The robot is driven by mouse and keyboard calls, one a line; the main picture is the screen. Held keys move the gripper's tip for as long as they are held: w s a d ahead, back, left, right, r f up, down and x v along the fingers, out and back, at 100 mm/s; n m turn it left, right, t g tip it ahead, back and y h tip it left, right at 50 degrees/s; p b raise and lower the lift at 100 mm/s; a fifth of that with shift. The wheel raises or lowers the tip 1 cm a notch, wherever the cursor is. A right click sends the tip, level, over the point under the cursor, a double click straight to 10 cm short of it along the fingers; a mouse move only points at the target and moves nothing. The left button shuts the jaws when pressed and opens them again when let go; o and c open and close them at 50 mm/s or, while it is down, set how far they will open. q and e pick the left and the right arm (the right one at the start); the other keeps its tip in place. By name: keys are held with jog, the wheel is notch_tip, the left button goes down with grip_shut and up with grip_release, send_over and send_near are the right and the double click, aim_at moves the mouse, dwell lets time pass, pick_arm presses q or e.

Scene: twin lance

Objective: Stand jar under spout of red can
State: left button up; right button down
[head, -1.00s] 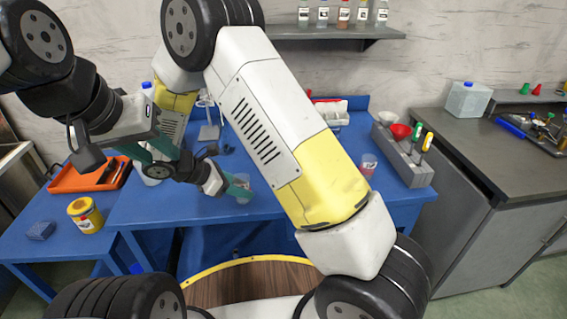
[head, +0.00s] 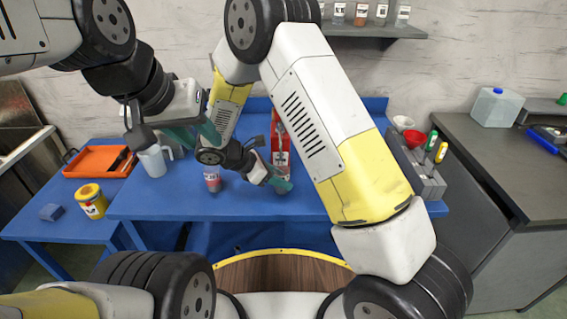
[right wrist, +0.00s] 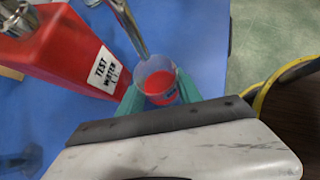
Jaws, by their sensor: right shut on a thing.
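The red can (right wrist: 75,50), labelled "TEST WATER", stands on the blue table; it also shows in the head view (head: 281,150). Its metal spout (right wrist: 130,28) slants down, and its end overlaps the mouth of a clear jar (right wrist: 157,78) in the right wrist view. Red shows inside this jar. My right gripper (right wrist: 158,93) is shut on the jar, a green finger on each side; in the head view the gripper (head: 277,184) is low in front of the can. My left gripper (head: 192,136) hangs over the table to the left, its fingers apart and empty.
A second jar with red content (head: 212,181) stands left of my right gripper. A pale jug (head: 152,162) is under my left gripper. An orange tray (head: 90,161), yellow pot (head: 92,203) and blue block (head: 50,212) are at left. A grey rack (head: 428,180) stands at right.

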jog(key=c, duration=0.8)
grip_release()
jog(key=shift+f, duration=0.1)
jog(key=v, duration=1.2)
